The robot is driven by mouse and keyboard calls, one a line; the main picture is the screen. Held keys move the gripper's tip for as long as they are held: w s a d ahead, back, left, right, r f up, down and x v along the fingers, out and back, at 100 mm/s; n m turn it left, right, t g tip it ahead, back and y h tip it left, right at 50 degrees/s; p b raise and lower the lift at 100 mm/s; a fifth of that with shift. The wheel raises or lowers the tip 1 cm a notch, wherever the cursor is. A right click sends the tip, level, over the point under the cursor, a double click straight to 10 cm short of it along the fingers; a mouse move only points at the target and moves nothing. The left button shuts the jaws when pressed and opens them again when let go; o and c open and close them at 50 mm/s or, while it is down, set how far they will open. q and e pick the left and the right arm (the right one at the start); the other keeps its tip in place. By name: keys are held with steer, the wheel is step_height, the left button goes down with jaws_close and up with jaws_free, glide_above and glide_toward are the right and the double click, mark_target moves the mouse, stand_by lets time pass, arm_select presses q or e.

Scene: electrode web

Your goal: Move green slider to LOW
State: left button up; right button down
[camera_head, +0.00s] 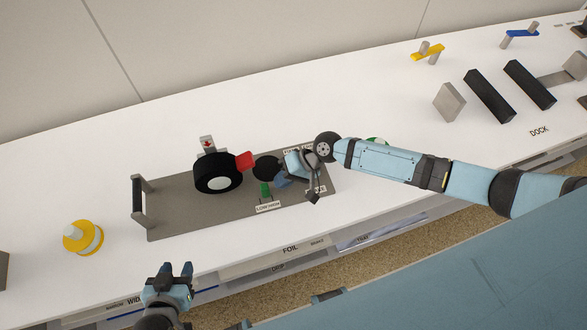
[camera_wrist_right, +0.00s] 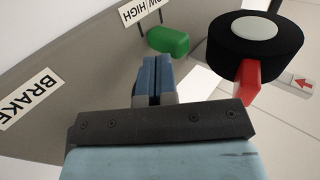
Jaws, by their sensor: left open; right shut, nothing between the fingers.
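The green slider (camera_head: 265,190) stands on a grey panel (camera_head: 170,215), just behind a white label (camera_head: 268,207) that reads LOW HIGH. In the right wrist view the green slider (camera_wrist_right: 168,39) lies just beyond my fingertips, beside the partly cut-off label (camera_wrist_right: 140,12). I cannot tell its exact setting. My right gripper (camera_head: 281,181) is shut and empty, just right of the slider; its blue fingers (camera_wrist_right: 157,66) show a small apparent gap to the slider. My left gripper (camera_head: 179,269) is open and empty in front of the table's edge.
A black knob (camera_head: 218,173) with a red pointer (camera_head: 245,160) stands left of the slider. The panel has a black handle (camera_head: 138,202) at its left end. A BRAKE label (camera_wrist_right: 28,98) shows in the wrist view.

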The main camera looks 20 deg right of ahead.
mark_target(265, 190)
steer(key=shift+x, duration=0.9)
steer(key=shift+a, duration=0.1)
steer(key=shift+w+a, duration=0.15)
steer(key=shift+a, duration=1)
steer(key=shift+r+p, duration=0.1)
steer(key=shift+p, duration=0.2)
